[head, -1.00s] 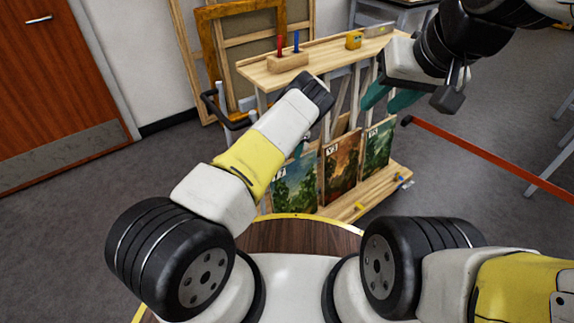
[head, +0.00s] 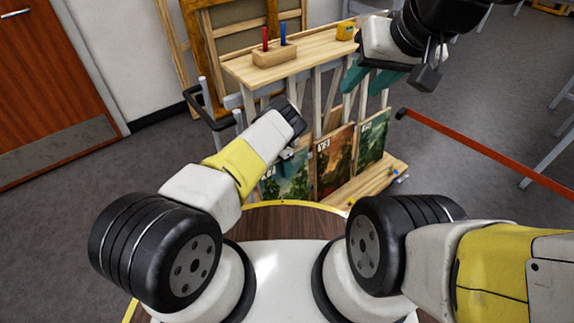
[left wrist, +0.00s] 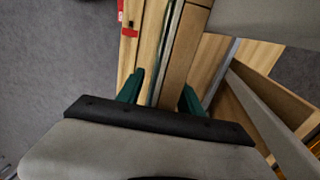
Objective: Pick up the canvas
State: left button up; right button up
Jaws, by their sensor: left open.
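Three painted canvases stand upright side by side in a wooden rack: a green one at left (head: 287,180), a brownish one in the middle (head: 334,160) and a green one at right (head: 373,138). Small white labels show on some; the left one's is partly hidden. My left gripper (head: 287,154) is at the left canvas's top, its fingers mostly hidden by my arm. In the left wrist view its green fingers (left wrist: 160,92) are apart, with a thin upright panel edge (left wrist: 165,50) between them. My right gripper (head: 370,78) hangs right of the rack top, its teal fingers apart and empty.
The rack's top shelf (head: 295,60) holds a wooden block (head: 261,57) with red and blue markers and a yellow item (head: 346,30). Wooden frames lean on the wall behind. A red barrier bar (head: 480,152) crosses the floor at right.

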pick_arm(q)
jog(key=shift+f, duration=0.2)
grip_shut()
jog(key=shift+r, duration=0.1)
dwell(1.2)
